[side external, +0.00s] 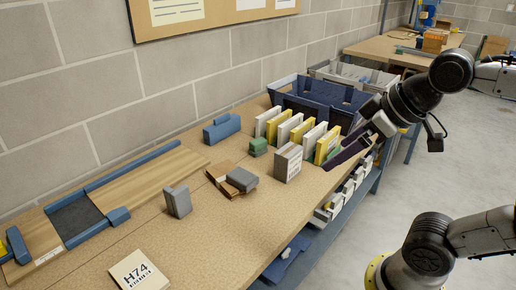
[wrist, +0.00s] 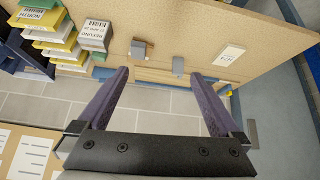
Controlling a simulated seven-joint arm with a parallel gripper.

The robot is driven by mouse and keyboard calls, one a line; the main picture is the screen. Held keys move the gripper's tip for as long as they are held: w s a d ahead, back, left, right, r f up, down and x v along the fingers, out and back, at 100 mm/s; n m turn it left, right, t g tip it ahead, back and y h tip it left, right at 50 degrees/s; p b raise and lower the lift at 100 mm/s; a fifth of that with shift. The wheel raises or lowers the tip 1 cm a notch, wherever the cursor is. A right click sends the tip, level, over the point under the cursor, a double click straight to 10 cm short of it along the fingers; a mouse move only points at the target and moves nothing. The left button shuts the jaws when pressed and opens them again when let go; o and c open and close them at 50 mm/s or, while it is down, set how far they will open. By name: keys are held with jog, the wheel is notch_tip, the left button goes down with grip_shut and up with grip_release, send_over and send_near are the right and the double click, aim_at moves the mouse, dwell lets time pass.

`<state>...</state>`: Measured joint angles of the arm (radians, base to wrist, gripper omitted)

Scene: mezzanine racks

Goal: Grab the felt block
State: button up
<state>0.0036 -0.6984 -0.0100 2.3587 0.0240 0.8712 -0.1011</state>
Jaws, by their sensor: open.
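Two plain grey blocks could be the felt block; I cannot tell which is meant. One grey block (side external: 178,201) stands upright on the bench, and it also shows in the wrist view (wrist: 178,65). The other grey block (side external: 241,179) lies against a brown piece (side external: 222,172), and it also shows in the wrist view (wrist: 139,47). My gripper (side external: 336,160) is at the bench's right edge, beside the row of boxes and apart from both blocks. In the wrist view its purple fingers (wrist: 158,76) are spread with nothing between them.
White and yellow upright boxes (side external: 290,130) and a grey labelled box (side external: 288,163) stand between my gripper and the blocks. A navy bin (side external: 318,95) is behind. A blue-edged wooden tray (side external: 140,180) lies at left. An H74 card (side external: 140,270) lies in front. The middle of the bench is mostly clear.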

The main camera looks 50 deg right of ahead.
jog(key=w+d+r, duration=0.1)
jog(key=w+r, duration=0.5)
jog(key=w, duration=0.4)
jog(key=m+g+h, duration=0.1)
jog(key=m+g, duration=0.2)
send_over(260, 142)
jog(key=s, duration=0.4)
notch_tip(260, 142, down, 25)
jog(key=x, duration=0.7)
jog(key=shift+w+a, duration=0.2)
jog(key=shift+a, duration=0.05)
jog(key=shift+x, duration=3)
